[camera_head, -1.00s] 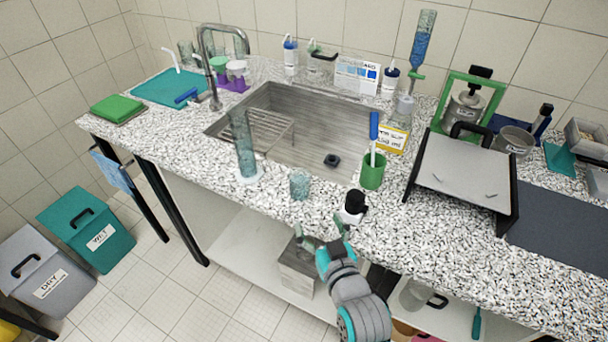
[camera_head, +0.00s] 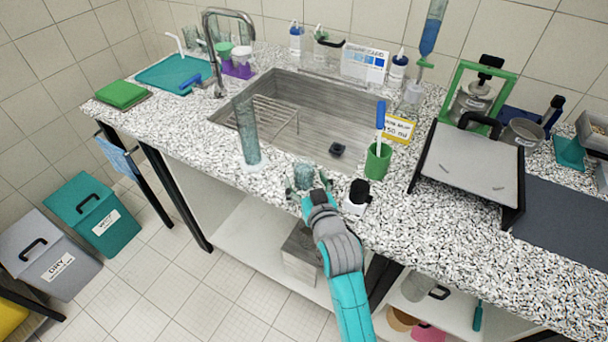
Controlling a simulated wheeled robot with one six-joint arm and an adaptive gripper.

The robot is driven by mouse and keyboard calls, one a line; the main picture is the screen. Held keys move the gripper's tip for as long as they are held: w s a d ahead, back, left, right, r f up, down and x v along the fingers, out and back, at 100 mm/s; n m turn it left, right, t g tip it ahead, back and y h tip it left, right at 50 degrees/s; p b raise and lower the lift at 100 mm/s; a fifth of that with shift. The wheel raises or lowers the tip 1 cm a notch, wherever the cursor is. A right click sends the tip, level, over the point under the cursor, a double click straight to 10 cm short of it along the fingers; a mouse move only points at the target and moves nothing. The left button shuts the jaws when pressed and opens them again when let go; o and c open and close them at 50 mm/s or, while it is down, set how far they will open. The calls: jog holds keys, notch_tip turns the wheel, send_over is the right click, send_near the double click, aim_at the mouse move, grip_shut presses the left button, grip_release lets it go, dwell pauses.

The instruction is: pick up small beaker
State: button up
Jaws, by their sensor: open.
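The small beaker (camera_head: 303,174) is a teal, see-through glass on the speckled counter, in front of the sink. Its lower part is partly hidden by my gripper (camera_head: 309,190). My gripper is open, with its fingers right at the beaker's near side. I cannot tell whether the fingers are around the beaker or only in front of it.
A tall glass cylinder (camera_head: 247,130) stands left of the beaker. A white bottle with a black cap (camera_head: 357,195) stands close on the right, and a green cup (camera_head: 378,162) with a brush is behind it. The sink (camera_head: 335,118) lies behind.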

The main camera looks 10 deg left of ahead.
jog(key=shift+w+a+f, duration=0.1)
jog(key=shift+w+a, duration=0.1)
jog(key=shift+w, duration=0.2)
jog(key=c, duration=1.2)
jog(key=shift+c, duration=0.7)
jog(key=f+v, duration=0.3)
jog(key=v, duration=1.4)
jog(key=shift+s+d+r, duration=0.25)
jog(key=shift+s, duration=0.25)
